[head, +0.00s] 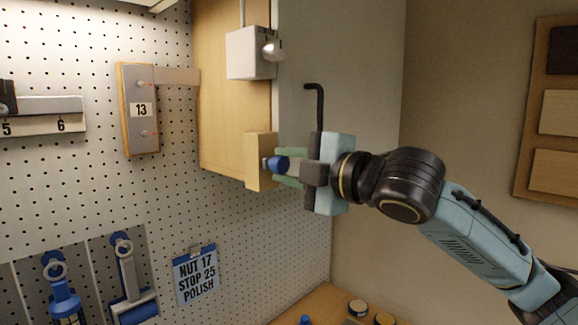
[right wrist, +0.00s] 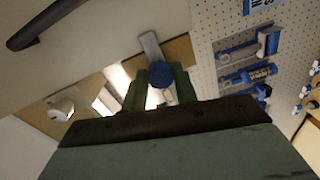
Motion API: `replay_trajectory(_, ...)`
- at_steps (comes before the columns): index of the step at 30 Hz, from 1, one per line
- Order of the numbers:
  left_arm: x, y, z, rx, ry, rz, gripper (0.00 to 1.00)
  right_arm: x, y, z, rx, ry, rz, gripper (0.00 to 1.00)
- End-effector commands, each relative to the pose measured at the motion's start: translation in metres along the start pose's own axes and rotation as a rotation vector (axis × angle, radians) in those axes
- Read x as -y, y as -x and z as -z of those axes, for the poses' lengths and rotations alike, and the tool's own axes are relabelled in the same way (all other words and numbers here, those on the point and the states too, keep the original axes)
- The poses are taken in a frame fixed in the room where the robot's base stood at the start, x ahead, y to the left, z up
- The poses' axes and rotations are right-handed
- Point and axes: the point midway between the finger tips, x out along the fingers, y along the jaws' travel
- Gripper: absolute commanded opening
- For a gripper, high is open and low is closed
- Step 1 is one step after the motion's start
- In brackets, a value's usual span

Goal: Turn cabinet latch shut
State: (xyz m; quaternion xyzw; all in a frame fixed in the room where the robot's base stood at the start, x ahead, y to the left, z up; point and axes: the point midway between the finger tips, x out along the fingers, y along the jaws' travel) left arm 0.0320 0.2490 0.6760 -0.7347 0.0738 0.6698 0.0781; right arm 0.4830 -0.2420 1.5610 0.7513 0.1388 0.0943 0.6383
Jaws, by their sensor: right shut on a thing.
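The cabinet latch has a blue knob (head: 277,163), which sits at a wooden block (head: 258,160) low on the cabinet's edge. In the right wrist view the round blue knob (right wrist: 160,75) lies between my two green fingers, and a flat grey latch bar (right wrist: 150,45) runs from it over a wooden strip. My right gripper (head: 286,167) is shut on the blue knob. The grey panel (head: 350,70), seemingly the cabinet door, carries a black bar handle (head: 315,98) beside the gripper. My left gripper is not in view.
A white box (head: 250,52) with a silver knob is on the cabinet (head: 222,100) above the latch. A pegboard (head: 200,215) with a "13" plate (head: 141,110), blue tools and a note (head: 195,275) is at the left. Jars (head: 357,307) stand on the bench below.

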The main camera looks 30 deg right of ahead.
Motion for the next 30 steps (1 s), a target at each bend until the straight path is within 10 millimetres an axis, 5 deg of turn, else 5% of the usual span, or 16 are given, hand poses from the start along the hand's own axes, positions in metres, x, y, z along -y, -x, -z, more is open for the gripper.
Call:
replay_trajectory(10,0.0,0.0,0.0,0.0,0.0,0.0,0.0,0.0,0.0,0.0,0.0,-0.005,0.001,0.06)
replay_trajectory(11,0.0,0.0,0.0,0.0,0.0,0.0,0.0,0.0,0.0,0.0,0.0,-0.005,0.001,0.3)
replay_trajectory(16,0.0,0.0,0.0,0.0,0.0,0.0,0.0,0.0,0.0,0.0,0.0,-0.004,0.001,0.5)
replay_trajectory(30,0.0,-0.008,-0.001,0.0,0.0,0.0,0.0,0.001,0.018,-0.001,0.002,0.0,-0.002,0.5)
